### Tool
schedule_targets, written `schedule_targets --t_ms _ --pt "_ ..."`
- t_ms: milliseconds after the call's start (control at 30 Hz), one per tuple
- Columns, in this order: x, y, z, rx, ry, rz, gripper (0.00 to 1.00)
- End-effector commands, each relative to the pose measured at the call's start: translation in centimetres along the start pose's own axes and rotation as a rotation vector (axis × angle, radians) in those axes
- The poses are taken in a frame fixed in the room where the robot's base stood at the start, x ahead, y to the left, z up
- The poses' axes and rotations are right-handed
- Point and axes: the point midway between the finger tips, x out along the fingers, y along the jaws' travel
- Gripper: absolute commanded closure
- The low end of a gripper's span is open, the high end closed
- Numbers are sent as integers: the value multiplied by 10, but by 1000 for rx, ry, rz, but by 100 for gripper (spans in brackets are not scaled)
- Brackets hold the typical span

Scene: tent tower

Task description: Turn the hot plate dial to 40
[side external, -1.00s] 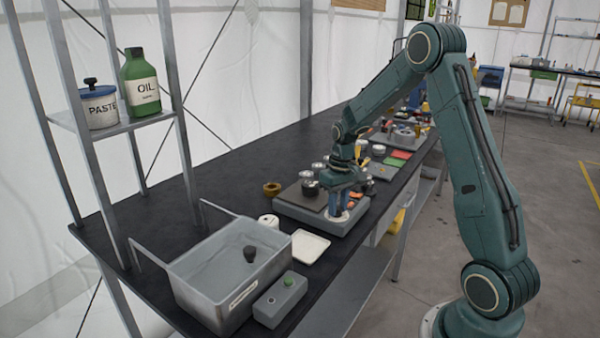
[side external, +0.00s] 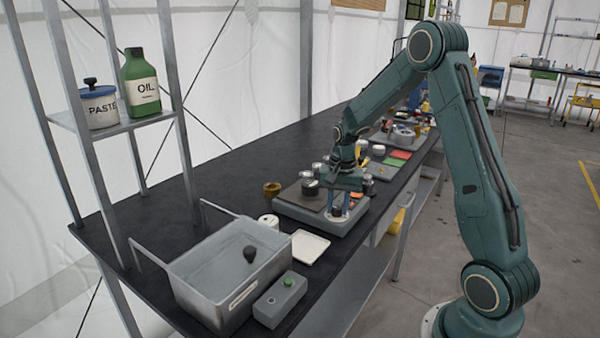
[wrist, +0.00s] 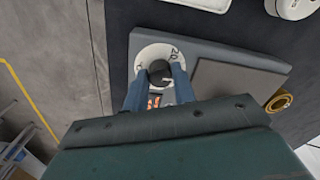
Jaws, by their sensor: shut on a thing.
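The hot plate is a grey box (wrist: 220,48) with a dark square heating plate (wrist: 230,88). It stands on the black bench and also shows in the side view (side external: 308,218). Its black dial (wrist: 158,70) sits on a white disc with a "20" printed at the upper right in the wrist view. My gripper (wrist: 158,78) is shut on the dial, with one blue finger on each side. It also shows in the side view (side external: 346,208), pointing down. Orange display digits (wrist: 155,101) show between the fingers, partly hidden and unreadable. Most other scale marks are hidden or too small.
A metal basin (side external: 222,275), a white tray (side external: 308,247) and a grey box with a green button (side external: 280,300) stand nearer the camera. A brass-coloured ring-like part (side external: 271,189) lies beside the hot plate. Small dark and silver pieces stand at its back.

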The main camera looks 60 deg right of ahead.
Motion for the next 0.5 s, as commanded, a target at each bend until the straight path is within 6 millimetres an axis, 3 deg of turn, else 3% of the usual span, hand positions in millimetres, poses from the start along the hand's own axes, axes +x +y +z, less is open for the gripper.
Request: schedule_targets --t_ms 500 --pt "-1 0 0 83 5 -2 96"
